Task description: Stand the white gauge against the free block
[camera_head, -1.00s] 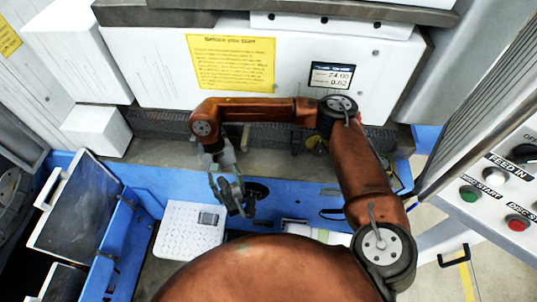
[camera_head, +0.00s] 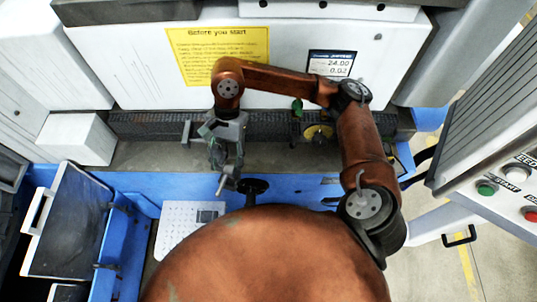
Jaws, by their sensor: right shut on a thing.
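My right gripper (camera_head: 226,168) hangs fingers down over the front edge of the grey bed. It is shut on a thin grey piece (camera_head: 225,184), mostly hidden by the fingers; I cannot tell whether it is the white gauge. A plain white block (camera_head: 76,138) stands at the left end of the dark ribbed strip, apart from the gripper; whether it is the free block is unclear. My left gripper is not in view.
A black knob (camera_head: 253,187) is right of the gripper.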

